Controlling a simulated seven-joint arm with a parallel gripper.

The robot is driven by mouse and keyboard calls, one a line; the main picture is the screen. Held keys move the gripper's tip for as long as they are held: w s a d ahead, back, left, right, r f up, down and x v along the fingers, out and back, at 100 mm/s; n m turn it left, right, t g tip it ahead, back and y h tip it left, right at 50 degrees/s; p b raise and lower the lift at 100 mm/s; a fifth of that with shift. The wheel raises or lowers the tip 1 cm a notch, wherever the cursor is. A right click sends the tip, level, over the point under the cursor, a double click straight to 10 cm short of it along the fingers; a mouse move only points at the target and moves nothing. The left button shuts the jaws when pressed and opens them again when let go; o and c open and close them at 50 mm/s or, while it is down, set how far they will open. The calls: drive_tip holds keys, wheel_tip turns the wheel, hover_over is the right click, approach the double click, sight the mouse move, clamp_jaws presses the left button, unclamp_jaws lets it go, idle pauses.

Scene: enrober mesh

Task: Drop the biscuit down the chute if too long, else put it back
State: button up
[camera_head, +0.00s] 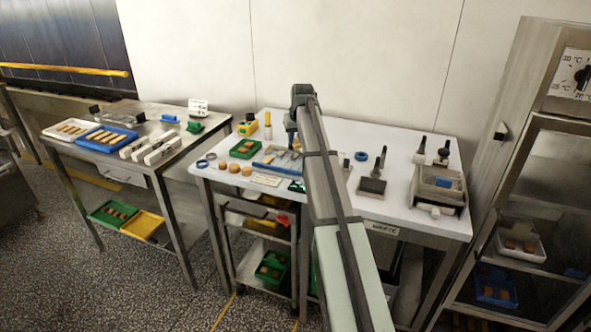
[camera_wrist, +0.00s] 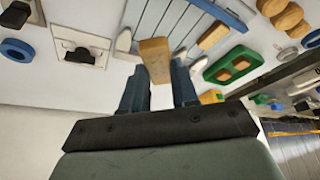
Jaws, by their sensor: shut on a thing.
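My gripper (camera_wrist: 158,78) is shut on a tan, bar-shaped biscuit (camera_wrist: 155,58), which sticks out beyond the fingers in the wrist view. Beneath it lies a grey-blue slotted tray or gauge (camera_wrist: 177,18) with another bar biscuit (camera_wrist: 213,35) on it. In the head view my arm covers part of this area, and the held biscuit cannot be made out. A green tray (camera_wrist: 222,66) with bar biscuits lies to the right of the held biscuit; it also shows in the head view (camera_head: 235,153). I cannot tell which thing is the chute.
Round biscuits (camera_head: 233,167) and a white card (camera_head: 266,180) lie near the white table's front edge. A blue ring (camera_head: 361,156), dark-handled tools (camera_head: 372,186) and a grey device (camera_head: 440,186) stand right. The left table holds white and blue trays (camera_head: 107,148). A cabinet stands far right.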

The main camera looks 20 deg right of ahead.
sight(299, 147)
drive_tip(key=shift+n, duration=0.7)
drive_tip(key=shift+f+y, duration=0.25)
drive_tip(key=shift+y, duration=0.05)
drive_tip(key=shift+f, duration=4.75)
drive_tip(key=shift+f, duration=0.1)
drive_tip(key=o, duration=0.8)
drive_tip(key=v, duration=1.2)
